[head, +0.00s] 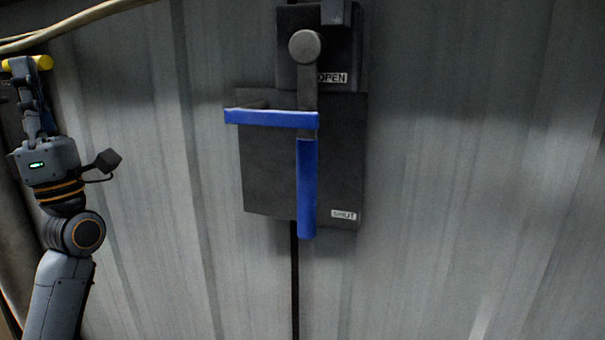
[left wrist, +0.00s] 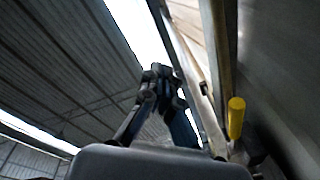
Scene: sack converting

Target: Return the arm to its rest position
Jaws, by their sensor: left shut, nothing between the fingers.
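My left arm comes up along the left edge of the head view. Its gripper (head: 22,62) points up, with the fingers together and nothing between them. In the left wrist view the closed fingers (left wrist: 162,72) point up toward the roof. A yellow cylinder (head: 42,62) shows beside the fingertips in the head view. In the left wrist view the yellow cylinder (left wrist: 236,118) stands to the right, apart from the fingers. My right gripper is not in view.
A dark wall box (head: 265,170) with OPEN and SHUT labels is right of my arm, clear of it. It carries a horizontal blue bar (head: 270,118) and a lever with a hanging blue grip (head: 307,190). Pale pipes (head: 70,22) run at top left. The corrugated wall (head: 480,180) is bare at right.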

